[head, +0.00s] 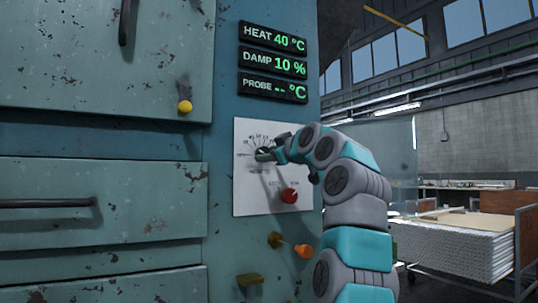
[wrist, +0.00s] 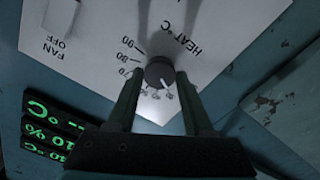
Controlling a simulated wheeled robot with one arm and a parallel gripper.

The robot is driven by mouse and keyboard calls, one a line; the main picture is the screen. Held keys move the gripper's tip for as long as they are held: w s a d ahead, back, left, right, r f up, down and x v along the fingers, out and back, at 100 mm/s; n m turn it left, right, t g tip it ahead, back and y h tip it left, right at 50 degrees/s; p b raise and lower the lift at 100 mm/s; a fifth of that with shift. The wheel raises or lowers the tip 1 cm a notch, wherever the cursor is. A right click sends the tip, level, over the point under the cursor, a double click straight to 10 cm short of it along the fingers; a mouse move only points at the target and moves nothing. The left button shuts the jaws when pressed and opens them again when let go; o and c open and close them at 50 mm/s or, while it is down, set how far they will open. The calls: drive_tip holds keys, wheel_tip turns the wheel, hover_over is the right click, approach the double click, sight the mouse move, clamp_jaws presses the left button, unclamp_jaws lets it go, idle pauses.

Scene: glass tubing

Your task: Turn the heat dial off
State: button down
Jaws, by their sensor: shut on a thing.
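The heat dial (wrist: 159,72) is a dark round knob with a white pointer mark, on a white panel (head: 247,193) lettered "HEAT °C". In the wrist view the panel appears upside down, and the pointer aims to the lower right. My gripper (wrist: 160,80) is shut on the dial, one finger on each side of it. In the head view my gripper (head: 265,155) reaches the panel's upper left and hides most of the dial. The heat readout (head: 274,37) shows 40 °C in green.
A yellow ball knob (head: 185,106) and drawer handles are at the left. A sheet-loaded cart (head: 465,245) stands at the right.

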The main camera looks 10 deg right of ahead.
drive_tip(key=shift+n+p, duration=0.95)
drive_tip(key=shift+n, duration=2.05)
drive_tip(key=shift+c, duration=1.4)
unclamp_jaws()
